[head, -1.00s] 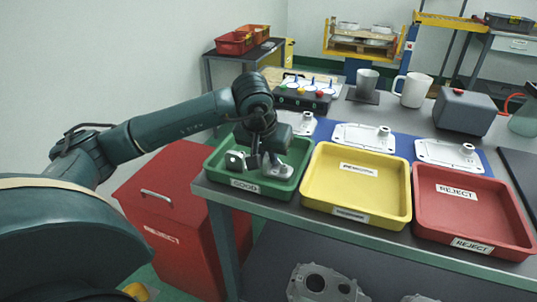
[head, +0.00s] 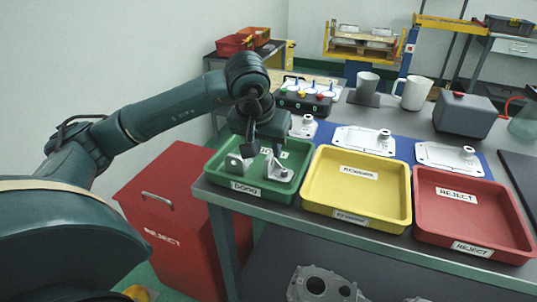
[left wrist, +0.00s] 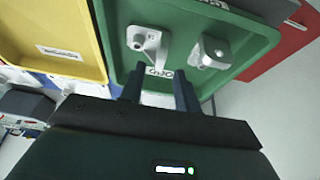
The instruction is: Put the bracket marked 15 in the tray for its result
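The green tray (head: 262,195), labelled GOOD, holds two light metal brackets. One bracket (head: 236,164) is at the left and another bracket (head: 279,171) at the right; I cannot read a 15 on either. Both also show in the left wrist view, one bracket (left wrist: 148,42) left of the other bracket (left wrist: 210,52). My left gripper (head: 262,150) is above the green tray, clear of the brackets. In the left wrist view its fingers (left wrist: 159,92) are apart with nothing between them. The yellow REWORK tray (head: 357,209) and red REJECT tray (head: 473,240) are empty. My right gripper is not in view.
Behind the trays, flat castings (head: 364,140) lie on a blue mat (head: 404,148). A red REJECT bin (head: 170,215) stands left of the table.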

